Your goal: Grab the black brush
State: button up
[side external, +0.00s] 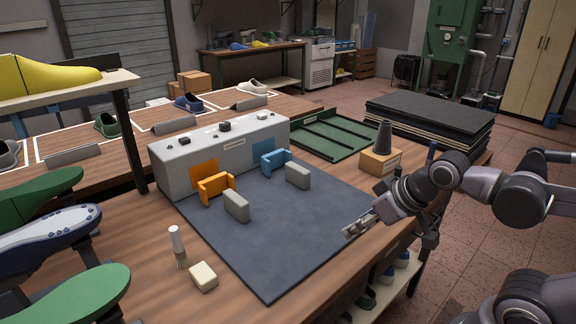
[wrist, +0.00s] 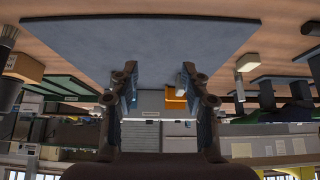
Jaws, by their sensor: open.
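A dark brush (wrist: 8,36) stands at the left edge of the upside-down wrist view, partly cut off. In the side view, a slim dark upright shape (side external: 433,150) behind my arm may be the same brush; my arm hides most of it. Another brush (side external: 175,240), with a white handle and grey bristles, stands at the front left of the table and also shows in the wrist view (wrist: 239,85). My gripper (side external: 352,230) is open and empty over the right edge of the dark mat, apart from both brushes. Its two fingers (wrist: 159,75) frame the mat's far side.
A dark cone (side external: 384,137) stands on a cardboard box (side external: 380,162). A cream block (side external: 204,276) lies near the white brush. The grey machine (side external: 225,148) with orange and blue clamps stands behind the mat (side external: 290,235). Green lasts are at left; the mat's front is clear.

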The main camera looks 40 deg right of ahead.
jog(key=w+d+r+m+g+h, duration=0.1)
jog(key=w+d+r+m+h, duration=0.15)
jog(key=w+d+m, duration=0.4)
jog(key=m+g+h, duration=0.1)
jog(key=m+g, duration=0.3)
jog(key=m, duration=0.2)
send_near(399, 169)
jog(key=f, duration=0.2)
jog(key=shift+h, duration=0.25)
jog(key=shift+w+x, duration=0.2)
jog(key=shift+x, duration=4.95)
jog(key=shift+d, duration=0.15)
jog(key=shift+r, duration=0.1)
grip_shut()
